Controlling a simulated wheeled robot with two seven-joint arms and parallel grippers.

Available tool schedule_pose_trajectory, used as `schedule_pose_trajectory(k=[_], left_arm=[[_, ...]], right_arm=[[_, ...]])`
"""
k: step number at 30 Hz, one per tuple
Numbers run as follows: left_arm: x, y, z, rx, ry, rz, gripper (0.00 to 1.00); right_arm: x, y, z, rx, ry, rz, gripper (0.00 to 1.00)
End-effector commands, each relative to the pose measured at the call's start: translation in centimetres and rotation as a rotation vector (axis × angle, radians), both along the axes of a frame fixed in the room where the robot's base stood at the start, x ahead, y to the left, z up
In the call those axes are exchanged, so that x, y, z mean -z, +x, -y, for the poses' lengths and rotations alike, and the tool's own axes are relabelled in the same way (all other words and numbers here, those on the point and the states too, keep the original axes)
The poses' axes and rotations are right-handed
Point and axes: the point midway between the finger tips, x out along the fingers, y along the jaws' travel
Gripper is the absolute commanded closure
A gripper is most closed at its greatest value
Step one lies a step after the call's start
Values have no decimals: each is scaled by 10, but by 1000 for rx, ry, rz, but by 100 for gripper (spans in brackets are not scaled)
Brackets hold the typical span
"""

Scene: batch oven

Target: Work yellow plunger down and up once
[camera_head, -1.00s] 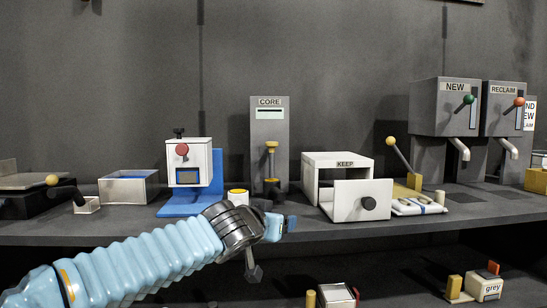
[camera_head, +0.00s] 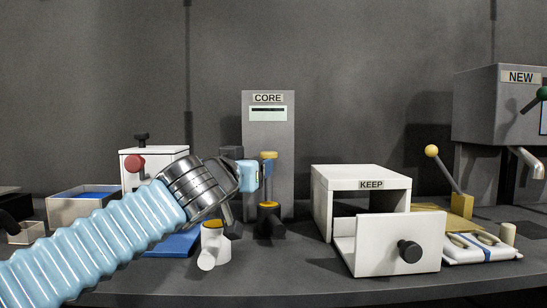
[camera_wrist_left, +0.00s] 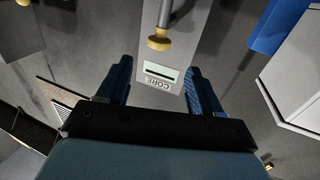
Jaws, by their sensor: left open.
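The yellow plunger knob (camera_head: 268,156) tops an upright stem in front of the grey CORE panel (camera_head: 267,120). Below it is a dark base with a yellow ring (camera_head: 268,206). My left gripper (camera_head: 247,174) is open and empty, just left of the knob in the head view and partly overlapping its surroundings. In the left wrist view, the picture is upside down; the knob (camera_wrist_left: 159,40) lies beyond the gap between the two spread blue fingers (camera_wrist_left: 159,68), apart from both. My right gripper is in neither view.
A white KEEP box (camera_head: 340,178) with its drawer (camera_head: 385,243) pulled out stands to the right. A white cup (camera_head: 215,240) stands below my left gripper. A white box with a red knob (camera_head: 135,164) is behind my left arm. A yellow-knobbed lever (camera_head: 445,170) stands farther right.

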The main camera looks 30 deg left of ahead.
Motion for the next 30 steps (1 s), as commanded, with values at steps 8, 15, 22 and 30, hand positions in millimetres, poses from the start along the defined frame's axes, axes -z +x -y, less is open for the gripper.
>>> schedule_pose_trajectory(k=[8, 15, 22, 30], left_arm=[[-2, 51, -12, -1, 0, -5, 34], [-2, 102, -24, -1, 1, -4, 34], [0, 127, -31, -1, 0, -3, 34], [1, 130, -32, 0, 0, -1, 34]], right_arm=[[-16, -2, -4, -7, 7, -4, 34], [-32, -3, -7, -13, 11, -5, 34], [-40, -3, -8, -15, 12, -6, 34], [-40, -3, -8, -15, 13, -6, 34]])
